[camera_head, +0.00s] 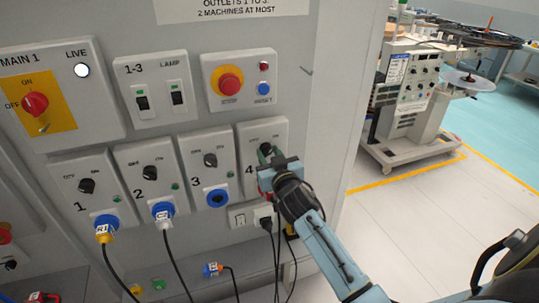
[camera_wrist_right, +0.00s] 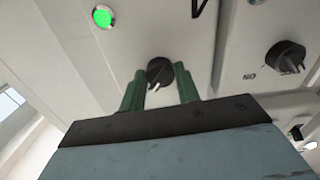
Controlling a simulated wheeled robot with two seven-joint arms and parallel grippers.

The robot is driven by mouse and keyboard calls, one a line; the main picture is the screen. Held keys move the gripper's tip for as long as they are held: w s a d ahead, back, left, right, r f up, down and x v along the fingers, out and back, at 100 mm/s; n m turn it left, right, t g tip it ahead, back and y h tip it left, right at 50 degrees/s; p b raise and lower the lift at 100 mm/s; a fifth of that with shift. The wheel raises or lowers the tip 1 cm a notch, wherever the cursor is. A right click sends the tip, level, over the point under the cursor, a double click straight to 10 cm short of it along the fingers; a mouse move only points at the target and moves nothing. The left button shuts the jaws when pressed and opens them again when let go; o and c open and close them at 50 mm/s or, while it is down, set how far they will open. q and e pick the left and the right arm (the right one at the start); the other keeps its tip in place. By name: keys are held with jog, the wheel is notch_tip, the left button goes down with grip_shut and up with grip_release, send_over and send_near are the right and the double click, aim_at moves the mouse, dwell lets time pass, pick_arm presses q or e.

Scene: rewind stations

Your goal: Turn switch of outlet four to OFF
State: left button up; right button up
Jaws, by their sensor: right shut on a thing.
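The outlet four panel (camera_head: 252,133) is at the right end of the row of numbered outlets on the grey cabinet. My right gripper (camera_head: 266,152) is in front of it and hides most of its lower part. In the right wrist view the gripper's green fingers (camera_wrist_right: 160,92) stand on either side of a black rotary switch (camera_wrist_right: 159,71) with a white pointer mark, shut on it. A green lamp (camera_wrist_right: 103,17) glows on the same panel. My left gripper is not in view.
The outlet three switch (camera_head: 210,160) sits close by on the left, above an empty blue socket (camera_head: 216,198). Outlets one and two hold plugs with hanging cables. A loose blue plug (camera_head: 212,270) is below. Open floor (camera_head: 430,220) lies to the right, before a wheeled machine (camera_head: 405,100).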

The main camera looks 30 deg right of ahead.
jog(key=n+p, duration=0.1)
jog(key=n, duration=0.7)
jog(key=shift+d+n+p, duration=0.1)
jog(key=shift+n+p, duration=0.2)
jog(key=shift+p, duration=0.1)
jog(key=n, duration=0.4)
jog(key=shift+r+n+p, duration=0.1)
jog(key=shift+n+p, duration=0.2)
jog(key=shift+n, duration=2)
jog(key=o, duration=1)
